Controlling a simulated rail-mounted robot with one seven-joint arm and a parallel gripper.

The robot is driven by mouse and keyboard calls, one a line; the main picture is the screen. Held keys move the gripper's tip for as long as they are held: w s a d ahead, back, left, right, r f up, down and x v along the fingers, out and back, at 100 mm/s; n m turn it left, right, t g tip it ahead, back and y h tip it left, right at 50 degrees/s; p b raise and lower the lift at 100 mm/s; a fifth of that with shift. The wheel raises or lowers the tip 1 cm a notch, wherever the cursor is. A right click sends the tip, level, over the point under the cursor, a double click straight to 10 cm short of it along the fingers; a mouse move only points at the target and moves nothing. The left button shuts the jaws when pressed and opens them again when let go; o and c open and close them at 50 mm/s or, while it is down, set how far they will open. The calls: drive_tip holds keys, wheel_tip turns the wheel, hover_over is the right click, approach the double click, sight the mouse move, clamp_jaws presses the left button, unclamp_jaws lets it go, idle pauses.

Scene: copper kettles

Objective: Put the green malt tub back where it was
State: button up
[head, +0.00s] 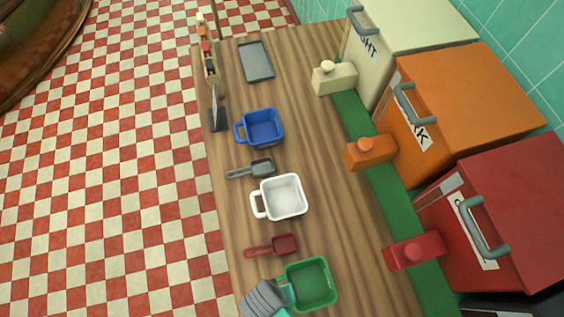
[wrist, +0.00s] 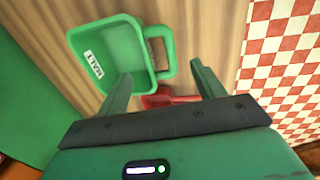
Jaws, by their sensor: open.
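The green malt tub (head: 309,283) stands on the wooden counter at the near end in the head view. In the wrist view the tub (wrist: 108,45) shows its open top, a white MALT label and a loop handle on its right side. It looks empty. My gripper (wrist: 160,72) is open, with its two green fingers spread. The tub's handle lies between the fingertips in the picture, and the left fingertip overlaps the tub's near corner. I cannot tell whether either finger touches it. Nothing is held.
A red scoop (head: 272,246), white tub (head: 282,197), grey scoop (head: 252,169) and blue tub (head: 262,129) line the counter (head: 335,235). A grey tray (head: 256,62) lies farther off. Cream (head: 425,22), orange (head: 470,90) and red (head: 510,200) bins stand along the right.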

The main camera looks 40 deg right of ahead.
drive_tip(key=shift+w+a+r, duration=0.1)
drive_tip(key=shift+a+r, duration=0.05)
drive_tip(key=shift+r, duration=0.8)
drive_tip(key=shift+w+a+r, duration=0.1)
drive_tip(key=shift+r, duration=0.8)
drive_tip(key=w+d+r+n+t, duration=0.15)
drive_tip(key=w+r+t, duration=0.65)
drive_tip(key=w+r, duration=1.05)
drive_tip(key=w+a+r+n+t, duration=0.1)
drive_tip(key=w+r+t, duration=0.3)
drive_tip(key=r, duration=0.5)
drive_tip(key=w+r+n+t, duration=0.1)
drive_tip(key=w+r+t, duration=0.1)
drive_tip(key=w+r, duration=0.5)
drive_tip(key=s+r+t, duration=0.3)
drive_tip(key=r+t, duration=0.1)
drive_tip(key=r, duration=0.8)
drive_tip(key=s+a+r+n+t+y, duration=0.1)
drive_tip(key=s+r+t, duration=0.2)
drive_tip(key=r, duration=0.9)
drive_tip(key=s+a+r+n+t, duration=0.1)
drive_tip(key=s+r+t, duration=0.2)
drive_tip(key=r, duration=1)
drive_tip(key=shift+s+a+t+y, duration=0.15)
drive_tip(key=shift+s+t+y, duration=0.15)
drive_tip(key=shift+t, duration=0.6)
drive_tip(key=shift+n, duration=0.25)
